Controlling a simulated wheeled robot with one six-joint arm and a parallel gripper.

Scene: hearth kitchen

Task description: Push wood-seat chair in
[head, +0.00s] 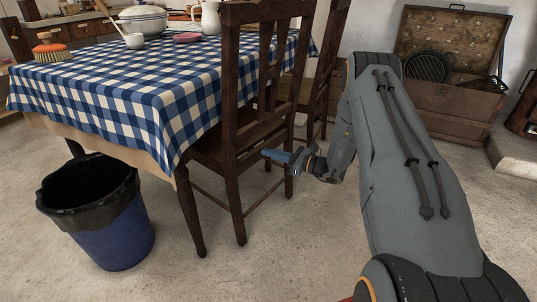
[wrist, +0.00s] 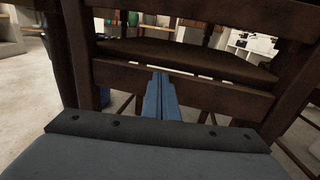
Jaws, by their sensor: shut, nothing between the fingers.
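The wood-seat chair (head: 246,137) is dark wood and stands upright at the right side of the table (head: 150,105). Its seat front lies under the hanging edge of the blue checked cloth. My gripper (head: 272,155) is shut and empty, pointing left at the back of the chair, at about seat height. In the wrist view my gripper (wrist: 160,78) points at a lower rail of the chair back (wrist: 215,95), with the seat beyond it. I cannot tell whether the fingertips touch the rail.
A second dark chair (head: 325,75) stands just behind the first. A blue bin (head: 120,235) with a black liner is at the near left, by the table leg. An open wooden chest (head: 445,110) is at the back right. The floor in front is clear.

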